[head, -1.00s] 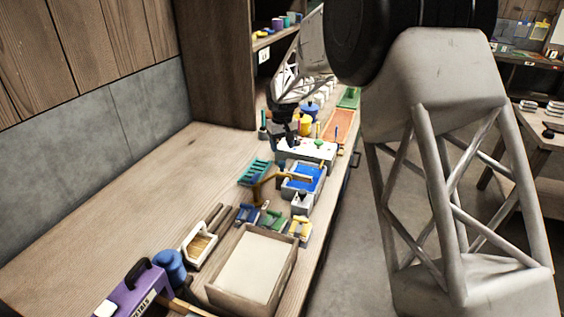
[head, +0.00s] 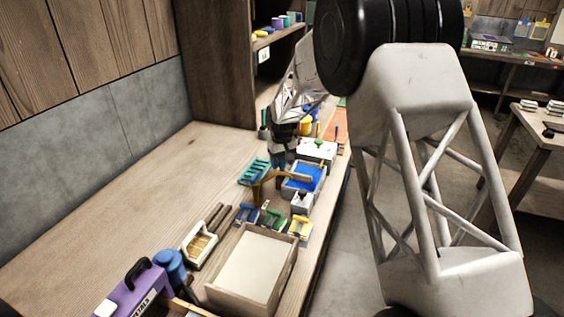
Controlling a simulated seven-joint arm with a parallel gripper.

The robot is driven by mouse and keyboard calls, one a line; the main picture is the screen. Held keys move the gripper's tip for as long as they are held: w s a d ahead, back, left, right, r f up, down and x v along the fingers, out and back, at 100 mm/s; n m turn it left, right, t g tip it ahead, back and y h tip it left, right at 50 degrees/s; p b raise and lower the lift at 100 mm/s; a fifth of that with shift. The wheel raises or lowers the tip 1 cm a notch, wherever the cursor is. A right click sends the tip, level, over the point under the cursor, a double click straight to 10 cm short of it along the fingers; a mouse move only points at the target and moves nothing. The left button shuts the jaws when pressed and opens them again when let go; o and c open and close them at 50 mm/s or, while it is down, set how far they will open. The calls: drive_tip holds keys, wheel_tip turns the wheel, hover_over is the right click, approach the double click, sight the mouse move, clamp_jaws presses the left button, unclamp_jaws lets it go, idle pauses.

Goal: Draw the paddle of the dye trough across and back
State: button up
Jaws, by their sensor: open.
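My gripper (head: 278,172) is open, pointing down just beyond the trough's left side, close to the wooden piece. Its fingertips are small and dark, and I cannot tell whether they touch anything.
A teal slotted rack (head: 255,171) stands left of the trough. Blue, green and yellow small holders (head: 270,217) stand in front, then a wooden tray with a pale sheet (head: 252,262). A white block (head: 318,149) is behind.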

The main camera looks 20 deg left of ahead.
drive_tip(key=shift+c, duration=0.2)
clamp_jaws()
drive_tip(key=shift+w+r, duration=0.1)
drive_tip(key=shift+w, duration=4.65)
drive_tip(key=shift+o, duration=0.2)
unclamp_jaws()
wheel_tip(320, 180, up, 8)
